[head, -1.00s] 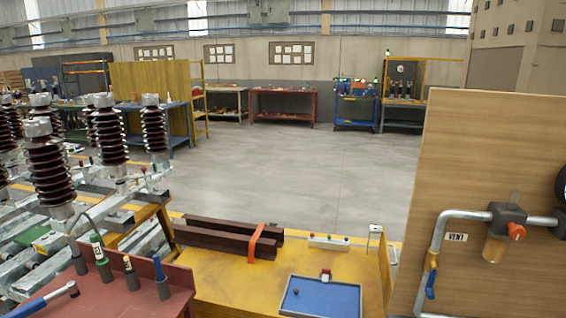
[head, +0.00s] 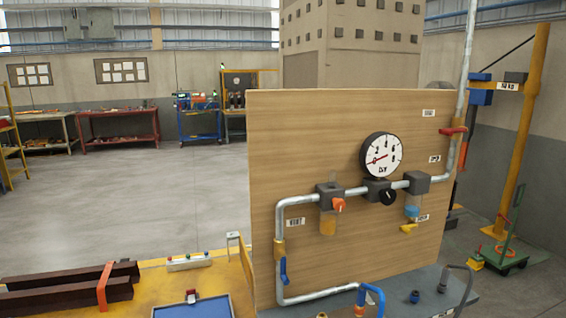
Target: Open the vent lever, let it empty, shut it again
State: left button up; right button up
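The wooden panel (head: 350,115) carries a grey pipe run. At its lower left, a brass valve (head: 279,248) sits on the vertical pipe, with a blue lever (head: 284,271) hanging down roughly along the pipe. A small label (head: 295,222), read as VENT in the earlier view, is beside it. A round pressure gauge (head: 381,154) stands above the pipe; its red needle points left and slightly down, exact reading unclear. A red lever (head: 453,131) is on the right-hand pipe. Neither of my grippers is in view.
An orange knob (head: 338,205), a black knob (head: 388,197) and a yellow lever (head: 408,229) are on the same pipework. A blue tray (head: 195,309) and dark beams (head: 65,288) lie left; the floor behind is clear.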

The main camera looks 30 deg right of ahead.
aim_at(282, 255)
jog(key=z, duration=1)
